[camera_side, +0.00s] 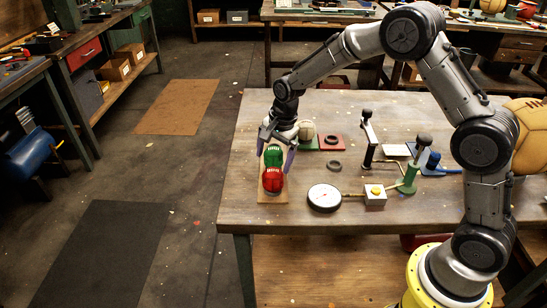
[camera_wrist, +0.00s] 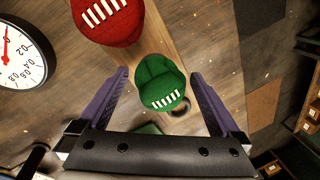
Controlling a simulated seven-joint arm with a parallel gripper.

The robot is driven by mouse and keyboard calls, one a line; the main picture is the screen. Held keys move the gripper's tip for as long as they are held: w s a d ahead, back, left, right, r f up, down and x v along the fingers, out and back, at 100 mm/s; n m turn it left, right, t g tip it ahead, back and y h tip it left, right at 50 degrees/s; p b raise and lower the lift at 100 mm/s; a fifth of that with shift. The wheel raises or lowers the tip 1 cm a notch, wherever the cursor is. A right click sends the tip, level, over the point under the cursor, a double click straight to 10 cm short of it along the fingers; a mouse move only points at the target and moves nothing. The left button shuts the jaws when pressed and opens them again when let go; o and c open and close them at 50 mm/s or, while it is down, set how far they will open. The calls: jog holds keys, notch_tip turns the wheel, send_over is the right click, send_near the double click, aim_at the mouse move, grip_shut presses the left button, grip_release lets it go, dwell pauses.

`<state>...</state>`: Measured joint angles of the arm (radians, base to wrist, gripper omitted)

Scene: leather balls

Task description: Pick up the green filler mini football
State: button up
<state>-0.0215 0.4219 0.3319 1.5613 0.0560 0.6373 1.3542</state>
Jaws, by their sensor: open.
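The green mini football (camera_side: 273,157) stands on a wooden board (camera_side: 268,198) at the left end of the workbench. In the wrist view the green football (camera_wrist: 160,82) has white laces and sits between and just ahead of the purple fingertips. A red mini football (camera_side: 272,180) stands on the same board, nearer the side camera; in the wrist view it is at the upper left (camera_wrist: 108,18). My gripper (camera_side: 276,158) is open around the green football in the side view. In the wrist view (camera_wrist: 160,80) a gap shows on both sides of the ball, with no finger clearly touching it.
A round dial gauge (camera_side: 324,197) lies right of the board. A pale ball (camera_side: 306,130) and a red mat (camera_side: 332,144) with a dark ring are behind. A green-based stand (camera_side: 409,185) and a black-handled tool (camera_side: 367,138) are further right. The bench's left edge is close to the board.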

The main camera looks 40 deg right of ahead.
jog(key=c, duration=1.3)
jog(key=shift+r, duration=0.1)
